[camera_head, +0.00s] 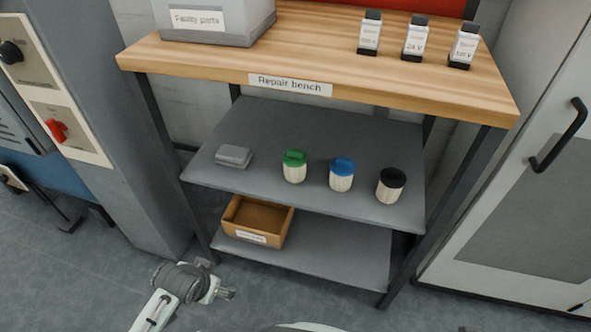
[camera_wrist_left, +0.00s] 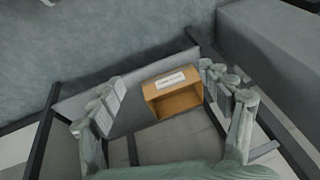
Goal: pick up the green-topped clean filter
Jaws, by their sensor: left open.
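The green-topped filter (camera_head: 294,166) stands upright on the middle grey shelf (camera_head: 335,125) of the repair bench, with a pale ribbed body. A blue-topped filter (camera_head: 341,175) and a black-topped filter (camera_head: 390,185) stand in a row to its right. My left gripper (camera_head: 222,293) is low at the bottom left in the head view, in front of the bench and well below the filters. No filter is recognisable in that view. My right gripper is not in view.
A grey block (camera_head: 233,156) lies left of the green-topped filter. An open orange box (camera_head: 258,221) sits on the lower shelf and shows in the left wrist view (camera_wrist_left: 173,93). The wooden bench top (camera_head: 300,55) overhangs the shelf. Bench legs stand at both sides.

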